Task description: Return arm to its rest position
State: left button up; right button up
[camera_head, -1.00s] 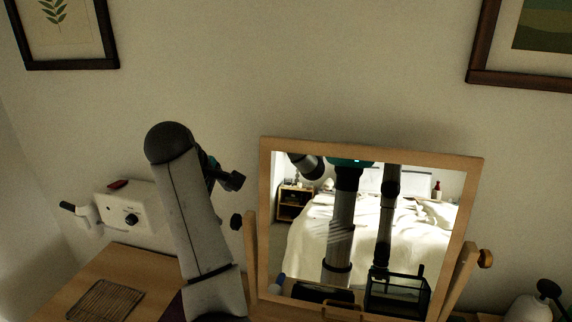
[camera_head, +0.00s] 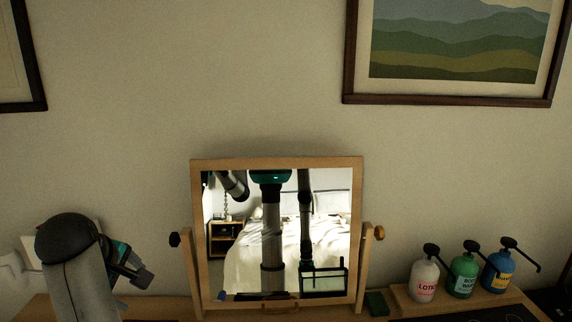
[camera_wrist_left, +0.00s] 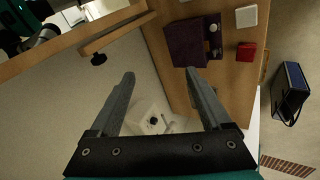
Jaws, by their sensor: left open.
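My left arm rises at the lower left of the head view, with my left gripper (camera_head: 138,274) beside the dresser mirror's left side. In the left wrist view, the two dark fingers of this gripper (camera_wrist_left: 158,85) are spread apart with nothing between them. A white wall-side device with a dark knob (camera_wrist_left: 153,120) shows beyond the gap. My right gripper is not directly in view.
A wood-framed tilting mirror (camera_head: 276,163) stands on the dresser and reflects a bed and my body. Lotion (camera_head: 424,282), green (camera_head: 463,275) and blue (camera_head: 497,270) pump bottles stand on the right. In the left wrist view are a purple box (camera_wrist_left: 187,43) and a red item (camera_wrist_left: 246,53).

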jog(key=w, duration=0.4)
pick_arm(q)
jog(key=s+d+f+m+g, duration=0.1)
jog(key=s+d+f+m, duration=0.45)
jog(key=s, duration=0.35)
jog(key=s+d+f+m+g+h, duration=0.1)
jog(key=s+d+f+m, duration=0.3)
jog(key=s+f+m, duration=0.4)
jog(key=s+d+f+m+g, duration=0.1)
jog(key=s+d+f+m, duration=0.35)
jog(key=s, duration=0.55)
notch_tip(320, 180, down, 33)
jog(key=s+g+b, duration=0.1)
jog(key=b, duration=1.1)
jog(key=s+a+f+b, duration=0.1)
jog(key=s+f+b, duration=0.2)
jog(key=s+f, duration=0.2)
jog(key=s+a+f+b, duration=0.1)
jog(key=s+f+b, duration=0.3)
jog(key=f, duration=0.7)
jog(key=s+a+f+g+b, duration=0.1)
jog(key=s+f+b, duration=0.3)
jog(key=f, duration=0.5)
jog(key=s, duration=0.2)
jog(key=shift+s+m, duration=0.35)
jog(key=shift+m, duration=0.05)
pick_arm(e)
notch_tip(320, 180, down, 23)
jog(key=s, duration=0.2)
jog(key=shift+s, duration=0.15)
